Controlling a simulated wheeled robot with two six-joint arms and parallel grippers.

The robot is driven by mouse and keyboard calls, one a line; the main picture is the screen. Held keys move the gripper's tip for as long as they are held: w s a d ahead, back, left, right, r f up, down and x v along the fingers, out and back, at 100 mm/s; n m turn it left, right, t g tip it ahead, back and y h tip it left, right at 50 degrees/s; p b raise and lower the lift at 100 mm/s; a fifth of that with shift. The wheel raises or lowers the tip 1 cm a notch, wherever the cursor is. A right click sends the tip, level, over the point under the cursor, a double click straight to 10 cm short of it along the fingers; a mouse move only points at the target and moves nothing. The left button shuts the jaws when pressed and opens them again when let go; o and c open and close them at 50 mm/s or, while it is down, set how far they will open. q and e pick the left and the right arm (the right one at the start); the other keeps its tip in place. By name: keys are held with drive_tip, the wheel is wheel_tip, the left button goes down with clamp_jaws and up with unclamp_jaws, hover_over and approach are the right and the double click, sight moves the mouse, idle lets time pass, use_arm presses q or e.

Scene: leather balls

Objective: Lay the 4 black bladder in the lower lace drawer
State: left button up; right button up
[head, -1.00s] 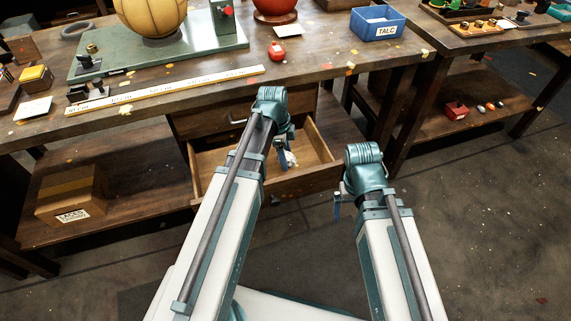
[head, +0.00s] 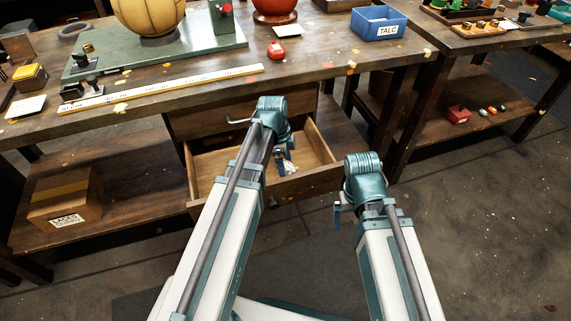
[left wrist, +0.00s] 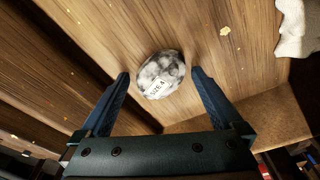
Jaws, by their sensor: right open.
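The lower drawer (head: 225,167) under the workbench is pulled open. In the left wrist view, a rounded bladder (left wrist: 162,75), mottled black and white with a "SIZE 4" label, is over the drawer's wooden floor (left wrist: 225,75). My left gripper (left wrist: 160,75) is open, with one finger on each side of the bladder and a narrow gap at each side. I cannot tell whether the bladder touches the floor. In the head view, my left gripper (head: 283,160) is over the drawer, partly hidden by its own arm. My right gripper (head: 338,212) is outside, right of the drawer.
A whitish cloth-like thing (left wrist: 295,28) lies near the drawer's edge. A shut upper drawer (head: 215,120) is above the open one. A cardboard "LACES" box (head: 70,190) stands on the lower shelf. A blue TALC bin (head: 378,24) and a red ball-like thing (head: 276,50) are on the bench.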

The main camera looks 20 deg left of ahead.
use_arm(q)
wheel_tip(320, 180, up, 12)
drive_tip(key=a+p, duration=0.1)
drive_tip(key=p, duration=1.1)
drive_tip(key=shift+s+a, duration=0.15)
drive_tip(key=shift+a, duration=0.25)
drive_tip(key=f+b, duration=0.4)
drive_tip(key=d+f+b, duration=0.1)
drive_tip(key=f+b, duration=0.7)
drive_tip(key=shift+d, duration=0.4)
drive_tip(key=shift+r, duration=0.1)
